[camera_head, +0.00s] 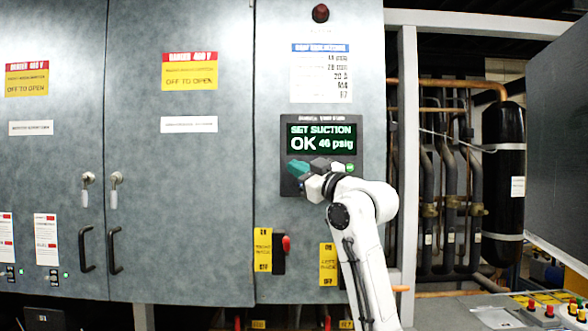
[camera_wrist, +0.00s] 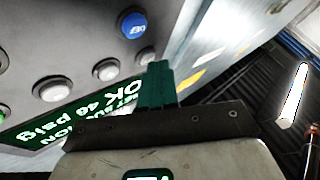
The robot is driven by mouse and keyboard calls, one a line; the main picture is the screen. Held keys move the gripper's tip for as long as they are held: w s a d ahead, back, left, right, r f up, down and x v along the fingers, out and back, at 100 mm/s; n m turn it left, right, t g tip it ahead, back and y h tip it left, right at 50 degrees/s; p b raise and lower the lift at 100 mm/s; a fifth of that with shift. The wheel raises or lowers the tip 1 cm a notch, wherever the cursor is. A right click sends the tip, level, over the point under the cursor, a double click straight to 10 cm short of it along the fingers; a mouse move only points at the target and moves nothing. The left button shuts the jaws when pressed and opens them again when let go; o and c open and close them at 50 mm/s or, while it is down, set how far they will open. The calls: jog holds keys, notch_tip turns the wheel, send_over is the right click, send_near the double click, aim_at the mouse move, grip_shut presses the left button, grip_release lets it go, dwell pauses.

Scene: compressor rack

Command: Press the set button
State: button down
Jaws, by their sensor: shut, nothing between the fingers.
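The control panel (camera_head: 289,150) is on the grey cabinet, with a lit display (camera_head: 321,138) reading "SET SUCTION OK 46 psig". In the wrist view a blue button (camera_wrist: 132,25) with white lettering, turned in the picture, stands on the panel. My gripper (camera_head: 293,168) is in front of the panel's lower left, below the display, and hides most of the buttons in the head view. In the wrist view my gripper's teal fingers (camera_wrist: 160,68) are shut and empty. Their tips appear beside a pale round button (camera_wrist: 146,56), with the blue button beyond; contact cannot be told.
More pale buttons (camera_wrist: 52,89) line the panel, and a green one (camera_head: 350,168) shows at right. A red lamp (camera_head: 320,13) is above. Below are a red-handled switch (camera_head: 286,244) and yellow labels (camera_head: 263,250). Pipes and a black tank (camera_head: 503,160) stand to the right.

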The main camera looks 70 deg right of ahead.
jog(key=shift+w+d, duration=0.1)
jog(key=shift+d, duration=0.05)
dwell(0.6)
jog(key=shift+s+a, duration=0.35)
jog(key=shift+a, duration=0.35)
jog(key=shift+s+a, duration=0.3)
jog(key=shift+a, duration=0.5)
jog(key=shift+s+a, duration=0.35)
jog(key=shift+a, duration=0.4)
jog(key=shift+s+a, duration=0.3)
jog(key=shift+a, duration=0.5)
